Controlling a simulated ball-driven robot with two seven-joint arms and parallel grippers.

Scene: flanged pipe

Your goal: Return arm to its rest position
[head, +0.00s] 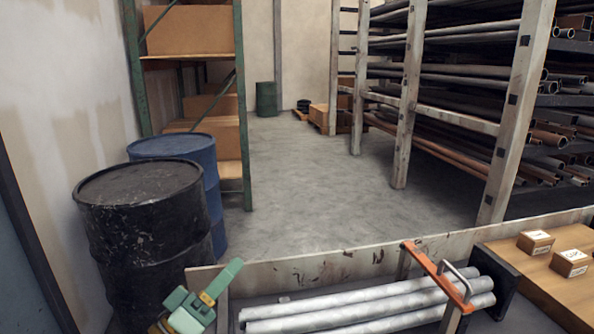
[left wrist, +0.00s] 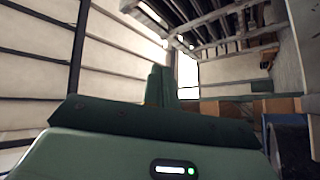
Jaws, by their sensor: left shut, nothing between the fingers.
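My left gripper (head: 234,267) is at the bottom of the head view, left of the middle, with its green fingers pointing up and to the right. The fingers are together with nothing between them. The left wrist view shows the same fingers (left wrist: 160,86) side by side, pointing up toward the ceiling and walls. An orange bar (head: 437,275) with a metal handle crosses over the pipes. My right gripper is not in view.
A black drum (head: 140,230) and a blue drum (head: 212,190) stand left of my left gripper. A pale scratched board (head: 300,264) runs behind the pipes. Two small labelled blocks (head: 535,241) sit on a wooden top at right. The aisle floor (head: 310,185) beyond is clear.

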